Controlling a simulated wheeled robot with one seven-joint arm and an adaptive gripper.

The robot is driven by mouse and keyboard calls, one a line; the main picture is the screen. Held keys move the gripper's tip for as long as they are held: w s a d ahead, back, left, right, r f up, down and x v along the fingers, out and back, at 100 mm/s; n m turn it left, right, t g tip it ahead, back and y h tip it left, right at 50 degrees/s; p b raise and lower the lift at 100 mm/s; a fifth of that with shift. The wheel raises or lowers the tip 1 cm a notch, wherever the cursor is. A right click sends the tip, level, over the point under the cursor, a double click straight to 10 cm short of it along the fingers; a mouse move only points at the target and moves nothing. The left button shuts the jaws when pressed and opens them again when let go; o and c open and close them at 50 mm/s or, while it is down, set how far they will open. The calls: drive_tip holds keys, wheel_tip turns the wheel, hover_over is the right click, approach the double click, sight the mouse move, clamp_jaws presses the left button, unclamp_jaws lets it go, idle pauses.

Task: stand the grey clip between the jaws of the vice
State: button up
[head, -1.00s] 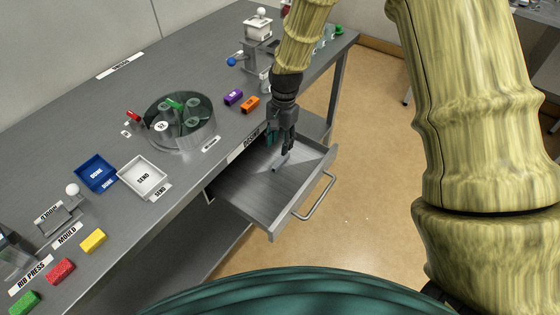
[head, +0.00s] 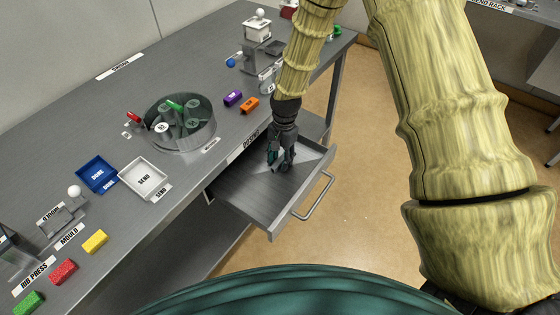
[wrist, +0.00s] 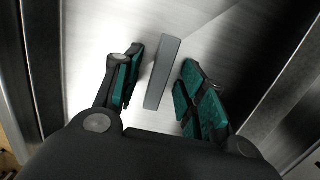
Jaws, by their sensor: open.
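The grey clip (wrist: 164,70) lies in the open drawer (head: 250,197), seen in the wrist view as a narrow grey bar. My gripper (head: 280,166) is lowered into the drawer. In the wrist view my open gripper (wrist: 166,80) has its green-padded fingers on either side of the clip. In the head view the gripper mostly hides the clip. I cannot tell for certain which bench device is the vice.
The drawer's handle (head: 313,197) faces the open floor. On the bench stand a round glass-walled carousel (head: 180,125), a blue tray (head: 97,173), a white tray (head: 145,177), and purple (head: 233,98) and orange (head: 249,105) blocks. A white-topped device (head: 257,28) stands farther back.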

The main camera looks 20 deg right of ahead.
drive_tip(key=shift+f, duration=0.1)
idle(0.5)
drive_tip(key=c, duration=0.9)
